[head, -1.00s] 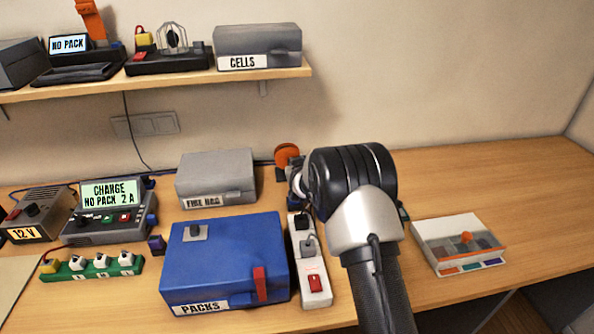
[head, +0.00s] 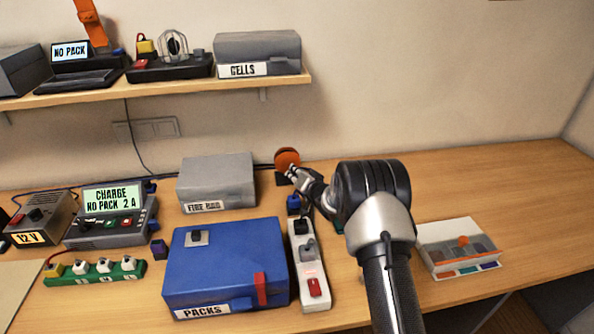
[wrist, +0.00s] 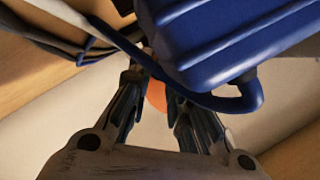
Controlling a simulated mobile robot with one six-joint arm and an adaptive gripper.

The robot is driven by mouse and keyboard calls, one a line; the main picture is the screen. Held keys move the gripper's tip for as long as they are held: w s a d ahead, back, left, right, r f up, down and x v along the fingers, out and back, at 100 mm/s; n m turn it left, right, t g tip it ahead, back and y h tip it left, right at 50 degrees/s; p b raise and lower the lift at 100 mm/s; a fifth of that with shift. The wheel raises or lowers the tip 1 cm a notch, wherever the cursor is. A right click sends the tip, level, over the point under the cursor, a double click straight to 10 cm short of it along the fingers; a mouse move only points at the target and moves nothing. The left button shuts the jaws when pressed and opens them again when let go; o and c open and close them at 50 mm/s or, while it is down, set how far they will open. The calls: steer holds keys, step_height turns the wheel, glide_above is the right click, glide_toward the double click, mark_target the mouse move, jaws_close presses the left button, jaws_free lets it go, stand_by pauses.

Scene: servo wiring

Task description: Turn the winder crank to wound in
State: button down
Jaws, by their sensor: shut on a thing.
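The winder (head: 287,160) shows in the head view as an orange disc on a dark stand, behind the power strip near the wall. Its crank is too small and covered to make out. My gripper (head: 291,174) reaches in from the right, its fingertips at the front of the disc. In the wrist view a patch of the orange disc (wrist: 156,95) shows between and beyond the fingers of my gripper (wrist: 155,86). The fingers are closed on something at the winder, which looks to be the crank. The crank's exact angle is hidden.
A large blue block with a blue cable (wrist: 240,35) fills the upper wrist view, close to the fingers. The white power strip (head: 308,262), blue PACKS case (head: 225,262) and grey fire bag box (head: 215,180) stand nearby.

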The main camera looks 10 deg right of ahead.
steer(key=shift+a+m+y, duration=0.15)
steer(key=shift+m+y, duration=0.15)
steer(key=shift+m, duration=0.3)
steer(key=c, duration=1.5)
jaws_free()
steer(key=shift+f, duration=0.15)
steer(key=shift+o, duration=0.2)
